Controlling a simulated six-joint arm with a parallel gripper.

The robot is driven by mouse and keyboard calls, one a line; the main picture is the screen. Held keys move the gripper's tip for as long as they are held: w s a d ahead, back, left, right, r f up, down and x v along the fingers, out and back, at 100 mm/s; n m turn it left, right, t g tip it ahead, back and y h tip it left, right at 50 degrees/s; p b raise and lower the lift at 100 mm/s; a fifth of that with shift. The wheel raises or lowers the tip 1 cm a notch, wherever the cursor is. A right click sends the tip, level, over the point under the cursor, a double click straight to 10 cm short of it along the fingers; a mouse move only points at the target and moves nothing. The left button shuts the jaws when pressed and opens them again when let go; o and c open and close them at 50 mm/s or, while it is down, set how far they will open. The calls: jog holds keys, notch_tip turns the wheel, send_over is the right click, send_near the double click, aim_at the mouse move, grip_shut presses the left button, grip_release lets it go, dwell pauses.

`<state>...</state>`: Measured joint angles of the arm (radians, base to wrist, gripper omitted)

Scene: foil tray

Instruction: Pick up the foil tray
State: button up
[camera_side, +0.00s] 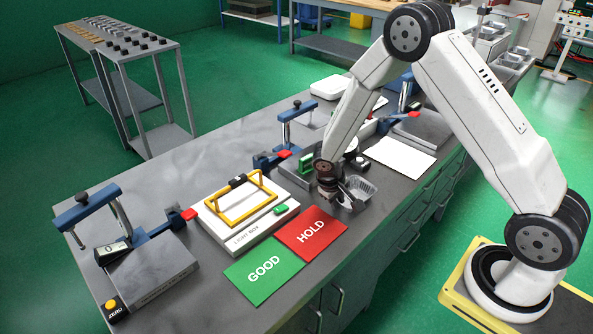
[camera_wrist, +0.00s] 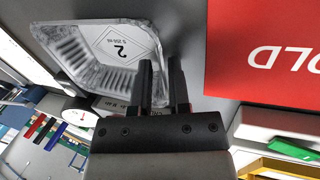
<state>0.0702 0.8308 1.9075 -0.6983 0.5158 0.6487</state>
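The foil tray (camera_side: 363,188) is a small silver tray on the grey bench, beside the red HOLD mat. In the wrist view the tray (camera_wrist: 75,55) fills the upper left, with ribbed walls and a white label marked "2" inside. My gripper (camera_side: 343,198) is low at the tray's near left side. In the wrist view my gripper (camera_wrist: 161,62) shows two dark fingers with a narrow gap. One finger overlaps the tray's inside and the other is just outside its edge. The fingers look apart; contact with the rim is not clear.
The red HOLD mat (camera_side: 311,231) and green GOOD mat (camera_side: 263,270) lie in front. A light box with a yellow frame (camera_side: 240,199) is to the left. The bench edge is close on the right.

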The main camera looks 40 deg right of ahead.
dwell(0.4)
grip_shut()
dwell(1.3)
